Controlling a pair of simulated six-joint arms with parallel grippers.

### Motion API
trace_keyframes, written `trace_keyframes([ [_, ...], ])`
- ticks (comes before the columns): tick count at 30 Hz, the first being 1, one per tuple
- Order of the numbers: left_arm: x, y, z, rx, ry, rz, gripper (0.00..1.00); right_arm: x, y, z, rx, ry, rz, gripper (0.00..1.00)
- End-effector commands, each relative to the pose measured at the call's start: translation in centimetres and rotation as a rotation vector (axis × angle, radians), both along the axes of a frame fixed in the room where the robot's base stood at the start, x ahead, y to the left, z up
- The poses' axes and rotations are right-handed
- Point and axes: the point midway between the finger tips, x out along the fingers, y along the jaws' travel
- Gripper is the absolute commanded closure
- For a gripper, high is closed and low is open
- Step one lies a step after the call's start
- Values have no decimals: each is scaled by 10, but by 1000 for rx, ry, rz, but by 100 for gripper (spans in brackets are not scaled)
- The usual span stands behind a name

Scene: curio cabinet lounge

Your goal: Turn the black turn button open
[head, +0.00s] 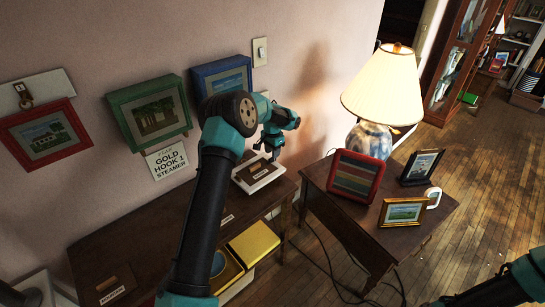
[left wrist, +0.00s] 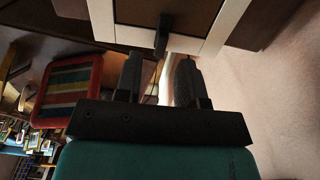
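The black turn button (left wrist: 162,35) is a small dark bar on the edge of a white-framed box with a brown panel (left wrist: 180,14) in the left wrist view. In the head view this white-framed box (head: 262,183) lies on the dark wooden cabinet top; the button is too small to make out there.
A lamp (head: 381,90), a red striped frame (head: 356,175) and several small frames stand on the side table (head: 377,228) to the right. Green (head: 150,108) and blue (head: 222,76) wall boxes hang behind my left arm. A yellow box (head: 254,244) is below the cabinet top.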

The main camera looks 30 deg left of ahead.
Motion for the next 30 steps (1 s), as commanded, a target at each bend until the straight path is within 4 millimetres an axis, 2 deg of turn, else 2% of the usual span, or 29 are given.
trace_keyframes([
  [6,0,0,-25,0,0,-1,64,0,0,0,0,0,0,57],
  [17,0,0,-29,1,-1,0,64,0,0,0,0,0,0,57],
  [28,0,0,-29,1,-1,0,98,0,0,0,0,0,0,57],
  [30,0,0,-29,1,-1,0,100,0,0,0,0,0,0,57],
])
